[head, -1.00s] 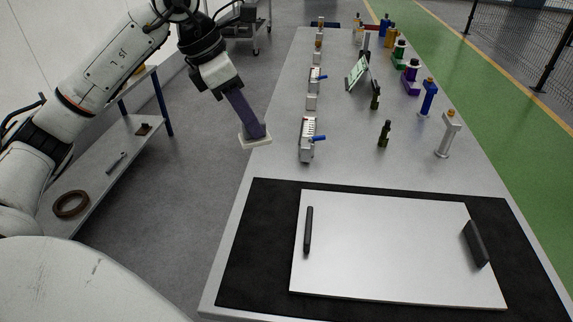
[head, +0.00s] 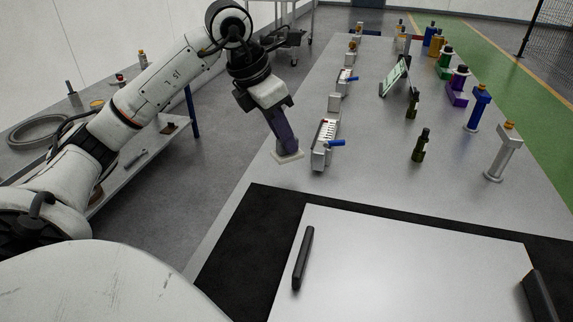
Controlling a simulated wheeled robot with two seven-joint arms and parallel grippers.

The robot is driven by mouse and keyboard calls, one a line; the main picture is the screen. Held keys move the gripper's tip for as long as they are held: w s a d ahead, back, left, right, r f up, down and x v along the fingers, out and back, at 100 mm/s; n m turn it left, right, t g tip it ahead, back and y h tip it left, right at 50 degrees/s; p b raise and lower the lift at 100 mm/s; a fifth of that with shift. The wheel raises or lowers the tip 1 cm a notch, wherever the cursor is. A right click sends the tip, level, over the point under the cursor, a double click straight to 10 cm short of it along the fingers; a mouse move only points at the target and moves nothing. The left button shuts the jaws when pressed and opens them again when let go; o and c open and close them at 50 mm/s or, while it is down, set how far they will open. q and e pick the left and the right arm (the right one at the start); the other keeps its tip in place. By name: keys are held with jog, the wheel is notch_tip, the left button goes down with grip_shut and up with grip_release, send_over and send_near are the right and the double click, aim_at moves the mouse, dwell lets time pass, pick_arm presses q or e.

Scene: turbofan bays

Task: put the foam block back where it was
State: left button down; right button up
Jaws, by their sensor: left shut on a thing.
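My left gripper (head: 268,103) is shut on a purple-grey block (head: 286,133), which I take to be the foam block. The block hangs slightly tilted below the jaws. A pale flat pad (head: 288,156) shows at its lower end. Block and pad appear over the left edge of the long grey table (head: 375,165), just left of a pale fixture with a blue handle (head: 323,145). I cannot tell whether the pad touches the table. My right gripper is not in view.
A white board (head: 400,270) on a black mat (head: 245,225) fills the near table, with dark bars on the board. Small dark pieces (head: 420,145) and coloured posts, one blue (head: 477,108) and one silver (head: 502,152), stand to the right. A low shelf (head: 135,165) stands left.

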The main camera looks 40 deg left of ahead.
aim_at(282, 154)
pick_arm(q)
jog(key=shift+f+b, duration=0.5)
jog(key=shift+f, duration=2.3)
jog(key=shift+f, duration=0.2)
jog(key=c, duration=1.7)
grip_release()
jog(key=shift+o, duration=0.2)
jog(key=shift+r, duration=0.1)
jog(key=p+v, duration=0.1)
jog(key=v, duration=1.1)
jog(key=shift+r, duration=0.1)
